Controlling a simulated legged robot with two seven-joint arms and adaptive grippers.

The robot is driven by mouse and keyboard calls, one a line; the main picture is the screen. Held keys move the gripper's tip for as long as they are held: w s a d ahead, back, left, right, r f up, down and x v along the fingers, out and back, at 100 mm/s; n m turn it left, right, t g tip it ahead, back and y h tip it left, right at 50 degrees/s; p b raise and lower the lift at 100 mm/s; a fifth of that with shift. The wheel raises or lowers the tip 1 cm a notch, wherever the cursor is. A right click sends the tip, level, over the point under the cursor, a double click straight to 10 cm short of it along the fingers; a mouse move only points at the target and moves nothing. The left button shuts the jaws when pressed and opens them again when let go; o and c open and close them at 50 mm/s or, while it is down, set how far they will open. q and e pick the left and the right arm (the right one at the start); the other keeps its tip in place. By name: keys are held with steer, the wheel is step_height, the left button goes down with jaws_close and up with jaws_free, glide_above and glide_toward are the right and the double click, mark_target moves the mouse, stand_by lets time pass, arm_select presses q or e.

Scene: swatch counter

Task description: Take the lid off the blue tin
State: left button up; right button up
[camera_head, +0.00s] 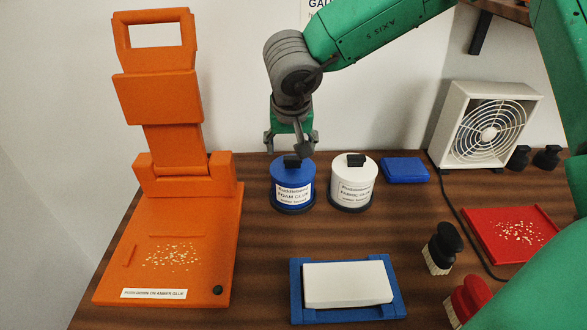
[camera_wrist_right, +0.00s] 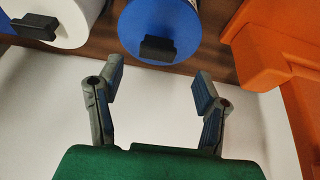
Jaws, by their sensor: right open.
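The blue tin (camera_head: 292,190) stands upright on the counter with its blue lid (camera_head: 283,170) on and a black knob (camera_head: 292,161) on top. Its label reads foam glue. My right gripper (camera_head: 291,141) is open and empty, just behind and above the tin. In the right wrist view, the blue lid (camera_wrist_right: 172,22) and its knob (camera_wrist_right: 158,49) lie beyond the open fingers of my right gripper (camera_wrist_right: 160,90), with a gap between them and the knob. My left gripper is not in view.
A white tin (camera_head: 352,190) stands close to the right of the blue one. An orange press (camera_head: 190,215) is at left, a blue tray with a white block (camera_head: 347,284) in front. A fan (camera_head: 487,125), red tray (camera_head: 490,240) and brushes (camera_head: 440,248) are at right.

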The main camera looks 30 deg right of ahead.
mark_target(293, 158)
steer(key=shift+d+f, duration=0.1)
steer(key=shift+f, duration=0.5)
steer(key=b+x, duration=0.1)
steer(key=x, duration=0.2)
steer(key=shift+f, duration=0.4)
steer(key=shift+d+r, duration=0.1)
steer(key=shift+d, duration=0.05)
steer(key=shift+c, duration=0.4)
steer(key=c, duration=1.1)
